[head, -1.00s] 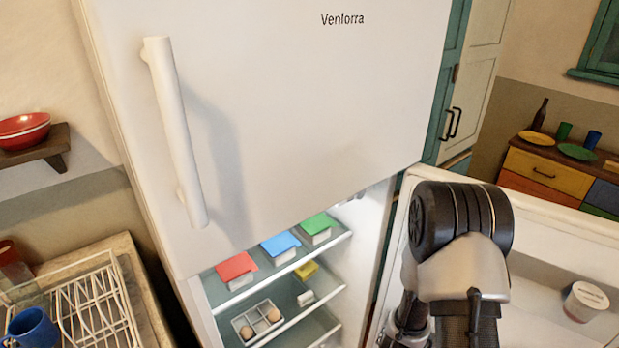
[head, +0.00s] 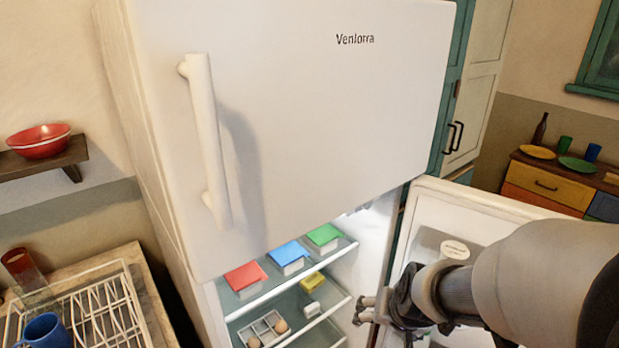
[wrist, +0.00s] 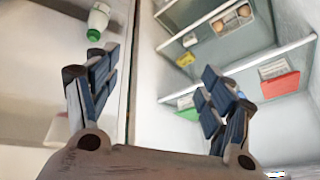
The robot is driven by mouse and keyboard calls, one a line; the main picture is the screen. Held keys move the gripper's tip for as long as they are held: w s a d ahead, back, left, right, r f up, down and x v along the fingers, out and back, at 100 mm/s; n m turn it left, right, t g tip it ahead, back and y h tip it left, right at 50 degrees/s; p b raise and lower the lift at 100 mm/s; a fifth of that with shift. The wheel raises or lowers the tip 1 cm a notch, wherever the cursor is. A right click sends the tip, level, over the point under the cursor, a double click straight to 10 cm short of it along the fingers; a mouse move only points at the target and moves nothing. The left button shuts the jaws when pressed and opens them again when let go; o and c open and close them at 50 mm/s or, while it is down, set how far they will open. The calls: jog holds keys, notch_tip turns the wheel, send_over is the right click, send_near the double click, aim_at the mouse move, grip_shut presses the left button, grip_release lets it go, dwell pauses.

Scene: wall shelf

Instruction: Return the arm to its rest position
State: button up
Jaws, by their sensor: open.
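My gripper (head: 366,310) is at the lower right of the head view, in front of the open fridge compartment, near the inner side of the open lower door (head: 480,200). In the wrist view its two fingers (wrist: 158,85) are spread apart with nothing between them. My arm reaches in from the right edge of the head view and hides part of the door. The fridge's upper door (head: 300,130) is shut.
Red (head: 246,275), blue (head: 288,253) and green (head: 323,235) lidded containers stand on the upper fridge shelf. An egg tray (head: 262,328) and a yellow-topped item (head: 312,281) are below. A dish rack (head: 105,310) is at lower left.

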jog(key=s+r+n, duration=0.1)
jog(key=s+r, duration=0.5)
jog(key=s, duration=0.3)
jog(key=s+a+r+n, duration=0.1)
jog(key=s+r+n, duration=0.1)
jog(key=s+r, duration=0.4)
jog(key=s, duration=0.3)
jog(key=shift+s+g, duration=0.35)
jog(key=shift+g, duration=0.05)
